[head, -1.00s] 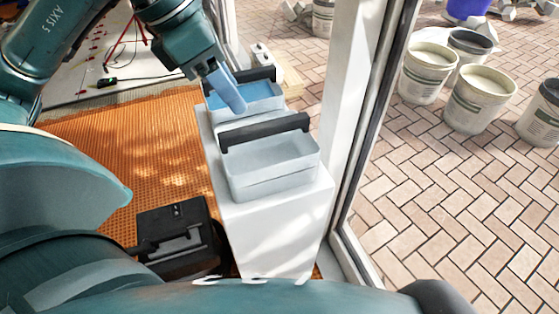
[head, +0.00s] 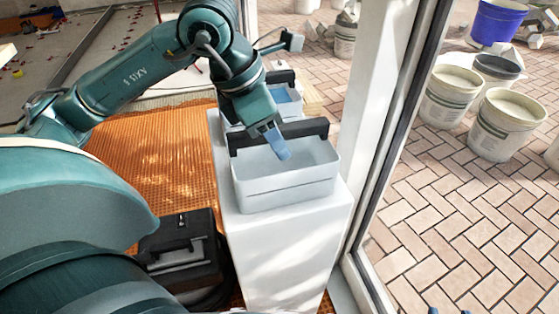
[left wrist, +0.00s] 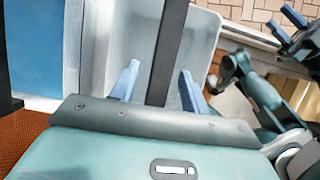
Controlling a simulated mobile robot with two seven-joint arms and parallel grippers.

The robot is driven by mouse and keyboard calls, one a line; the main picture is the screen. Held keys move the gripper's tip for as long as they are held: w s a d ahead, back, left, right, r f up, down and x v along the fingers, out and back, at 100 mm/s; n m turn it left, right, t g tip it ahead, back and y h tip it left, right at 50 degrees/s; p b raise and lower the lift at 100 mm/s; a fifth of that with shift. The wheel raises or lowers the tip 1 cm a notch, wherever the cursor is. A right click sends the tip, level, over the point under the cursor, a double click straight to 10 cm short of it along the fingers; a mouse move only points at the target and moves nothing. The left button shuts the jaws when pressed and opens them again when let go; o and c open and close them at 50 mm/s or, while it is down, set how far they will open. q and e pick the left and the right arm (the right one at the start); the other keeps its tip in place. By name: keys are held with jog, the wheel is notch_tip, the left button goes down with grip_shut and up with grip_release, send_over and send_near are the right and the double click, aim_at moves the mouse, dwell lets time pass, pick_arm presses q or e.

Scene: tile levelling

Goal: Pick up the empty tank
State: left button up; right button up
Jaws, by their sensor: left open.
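The empty tank (head: 285,187) is a pale, open box with a black handle bar (head: 310,128) along its far side. It stands on a white block, with no water visible inside. My left gripper (head: 277,143) is open at this handle. In the left wrist view the handle (left wrist: 168,45) runs between the two blue fingers (left wrist: 158,86), with a gap on each side. The second tank (head: 287,95), holding blue liquid, is behind and partly hidden by my arm.
The white block (head: 285,250) stands beside a window frame (head: 378,130). A black case (head: 183,245) is on the floor at left, near orange matting (head: 150,165). Several buckets (head: 505,122) stand on the paving outside, beyond the frame.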

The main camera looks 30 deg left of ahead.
pick_arm(q)
jog(key=shift+x, duration=1.5)
jog(key=shift+r, duration=0.1)
jog(key=shift+c, duration=0.4)
grip_shut()
